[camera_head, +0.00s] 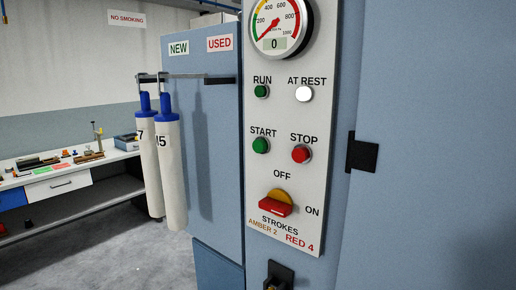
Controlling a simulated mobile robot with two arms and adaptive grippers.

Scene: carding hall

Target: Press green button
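A light control panel (288,215) is mounted on a blue machine cabinet in the middle of the head view. A green button (261,146) sits under the word START. A red button (301,154) under STOP is to its right. Above START is a smaller green lamp (261,91) labelled RUN, which looks dark. Beside it a white lamp (304,94) labelled AT REST looks bright. Neither of my grippers shows in this view.
A red switch handle (277,207) sits between OFF and ON. The gauge (279,25) above reads 0. Two white cylinders with blue tops (171,170) hang from a rail at left. A workbench (60,187) stands farther left, with clear floor before it.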

